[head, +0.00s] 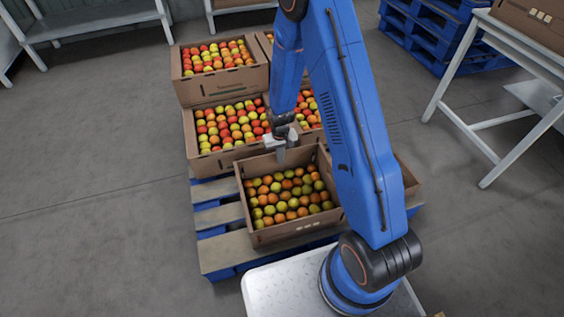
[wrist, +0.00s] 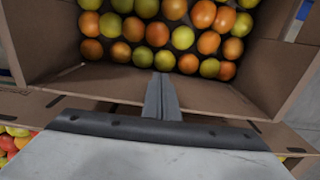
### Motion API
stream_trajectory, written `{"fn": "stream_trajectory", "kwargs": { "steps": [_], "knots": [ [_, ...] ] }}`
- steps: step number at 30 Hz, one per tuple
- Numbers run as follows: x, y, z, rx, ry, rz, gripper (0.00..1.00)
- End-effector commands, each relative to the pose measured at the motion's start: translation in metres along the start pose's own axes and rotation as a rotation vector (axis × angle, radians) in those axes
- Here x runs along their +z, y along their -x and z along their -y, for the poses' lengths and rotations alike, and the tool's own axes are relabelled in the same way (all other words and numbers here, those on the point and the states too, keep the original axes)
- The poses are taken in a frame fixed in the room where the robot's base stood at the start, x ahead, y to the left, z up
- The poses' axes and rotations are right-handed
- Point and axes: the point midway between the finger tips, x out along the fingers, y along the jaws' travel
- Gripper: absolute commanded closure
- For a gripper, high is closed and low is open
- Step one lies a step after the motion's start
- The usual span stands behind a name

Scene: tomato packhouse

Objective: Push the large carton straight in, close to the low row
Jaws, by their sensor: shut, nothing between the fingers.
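The large carton (head: 262,237), brown and open-topped with orange and yellow-green tomatoes, sits on the near part of the blue-edged pallet, slightly turned. The low row behind it shows a carton (head: 228,158) of red and yellow tomatoes; a second carton there is partly hidden by my arm. A narrow gap seems to lie between them at the left. My gripper (head: 281,158) is shut and empty, pointing down at the large carton's back wall. In the wrist view my fingers (wrist: 162,96) overlap that wall (wrist: 100,84), tips near the tomatoes; I cannot tell whether they touch.
A taller carton (head: 183,88) of tomatoes stands behind the low row. Bare pallet slats (head: 225,250) show left of the large carton. Another carton (head: 407,180) is partly hidden behind my arm at right. A white table (head: 470,125) stands right; floor at left is clear.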

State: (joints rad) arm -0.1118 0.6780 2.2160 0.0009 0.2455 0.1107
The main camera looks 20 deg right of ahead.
Motion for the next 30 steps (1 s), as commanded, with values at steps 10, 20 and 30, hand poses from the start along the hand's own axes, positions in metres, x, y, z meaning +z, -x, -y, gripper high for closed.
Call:
{"fn": "stream_trajectory", "kwargs": {
  "steps": [10, 20, 30],
  "knots": [
    [-0.005, 0.0, 0.0, 0.0, 0.0, 0.0, 1.0],
    [-0.042, 0.0, 0.0, 0.0, -0.001, -0.003, 1.0],
    [-0.078, 0.0, 0.0, 0.0, -0.001, -0.001, 1.0]
  ]
}}
